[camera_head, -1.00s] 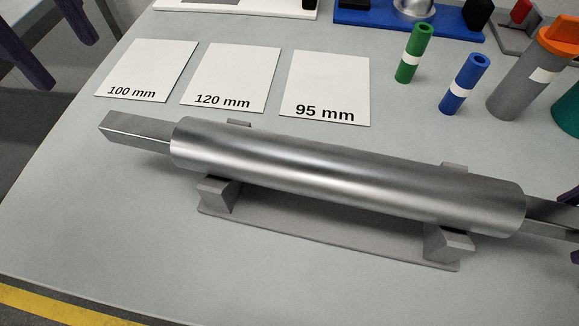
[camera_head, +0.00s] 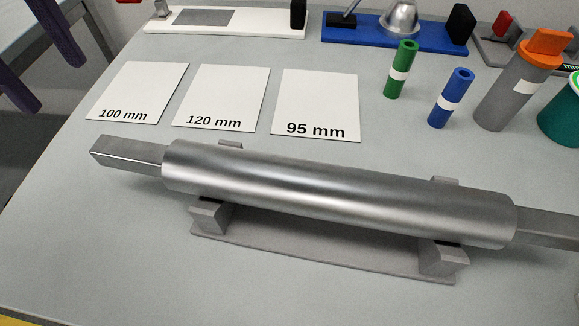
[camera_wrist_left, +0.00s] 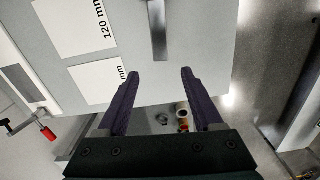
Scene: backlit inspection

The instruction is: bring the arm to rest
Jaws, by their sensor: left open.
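My left gripper (camera_head: 57,88) shows at the upper left of the head view, its dark purple fingers apart and empty. In the left wrist view its fingers (camera_wrist_left: 161,75) are spread, with nothing between the tips but the table edge and floor beyond. The end of a metal bar (camera_wrist_left: 158,35) lies ahead of them, apart from them. In the head view a metal cylinder (camera_head: 335,192) with square bar ends rests on a grey cradle (camera_head: 330,258). My right gripper is not in view.
Cards marked 100 mm (camera_head: 140,90), 120 mm (camera_head: 222,95) and 95 mm (camera_head: 317,100) lie behind the cylinder. A green tube (camera_head: 401,70), a blue tube (camera_head: 451,98) and an orange-topped grey cylinder (camera_head: 515,92) stand right. A blue base (camera_head: 395,35) is at the back. The front left table is clear.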

